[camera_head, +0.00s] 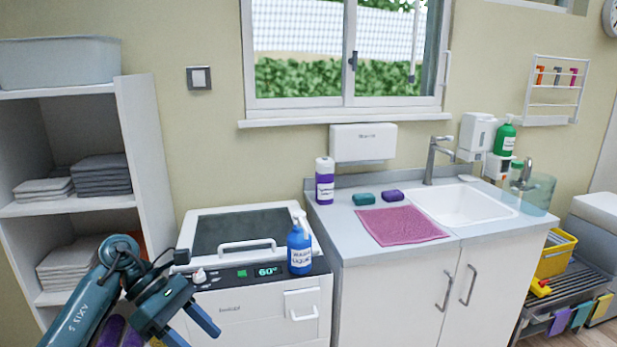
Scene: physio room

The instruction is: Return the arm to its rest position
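My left arm comes in from the lower left, a teal arm with a dark wrist. My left gripper (196,334) points down and to the right, in front of the white heating unit. Its two fingers are spread apart, with nothing visible between them. The fingertips are close to the bottom edge of the picture. My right arm and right gripper do not show.
The white unit (253,313) carries a blue bottle (299,250) at its right front corner. A shelf (149,165) with folded towels stands at left. The sink counter (343,235) at right holds a pink cloth (402,225), sponges and a purple-labelled bottle (325,181).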

